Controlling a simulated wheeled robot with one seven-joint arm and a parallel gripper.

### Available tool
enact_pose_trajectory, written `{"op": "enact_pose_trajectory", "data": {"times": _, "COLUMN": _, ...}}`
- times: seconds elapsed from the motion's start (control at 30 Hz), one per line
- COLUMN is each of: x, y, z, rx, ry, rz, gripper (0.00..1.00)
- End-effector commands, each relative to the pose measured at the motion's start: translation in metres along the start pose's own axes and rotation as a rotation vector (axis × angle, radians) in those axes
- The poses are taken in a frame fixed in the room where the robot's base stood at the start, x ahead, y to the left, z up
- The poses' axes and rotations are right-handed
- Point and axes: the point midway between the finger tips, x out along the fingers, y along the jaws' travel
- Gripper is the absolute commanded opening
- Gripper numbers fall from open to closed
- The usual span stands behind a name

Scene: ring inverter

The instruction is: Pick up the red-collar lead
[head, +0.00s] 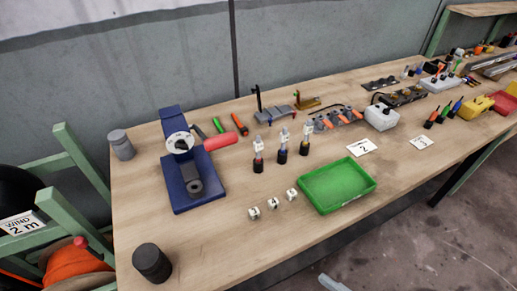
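Three small upright pieces with dark bases and pale tops stand in a slanting row at the middle of the wooden bench (225,235). The leftmost has a reddish band and appears to be the red-collar lead (258,150). The middle lead (282,143) has a yellowish band, and the right lead (305,136) has a bluish one. They stand apart from each other; their fine details are too small to tell. My gripper is not clearly in view.
A green tray (337,201) lies right of several small white labelled cubes (273,203). A blue press with a red handle (190,165) stands left. A dark cylinder (152,262) is at the front left. A pale piece (335,284) shows at the bottom edge.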

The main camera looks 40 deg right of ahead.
Motion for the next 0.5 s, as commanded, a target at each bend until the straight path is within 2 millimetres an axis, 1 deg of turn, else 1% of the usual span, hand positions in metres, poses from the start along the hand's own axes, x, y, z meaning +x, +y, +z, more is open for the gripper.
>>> {"op": "enact_pose_trajectory", "data": {"times": 0.03, "x": 0.009, "y": 0.001, "z": -0.01, "rx": -0.006, "ry": 0.033, "rz": -0.001, "gripper": 0.49}}
{"op": "enact_pose_trajectory", "data": {"times": 0.17, "x": 0.041, "y": 0.011, "z": -0.038, "rx": -0.033, "ry": 0.139, "rz": 0.006, "gripper": 0.49}}
{"op": "enact_pose_trajectory", "data": {"times": 0.2, "x": 0.053, "y": 0.015, "z": -0.045, "rx": -0.043, "ry": 0.167, "rz": 0.011, "gripper": 0.49}}
{"op": "enact_pose_trajectory", "data": {"times": 0.37, "x": 0.103, "y": 0.037, "z": -0.069, "rx": -0.077, "ry": 0.235, "rz": 0.042, "gripper": 0.49}}
{"op": "enact_pose_trajectory", "data": {"times": 0.5, "x": 0.147, "y": 0.059, "z": -0.088, "rx": -0.092, "ry": 0.258, "rz": 0.082, "gripper": 0.49}}
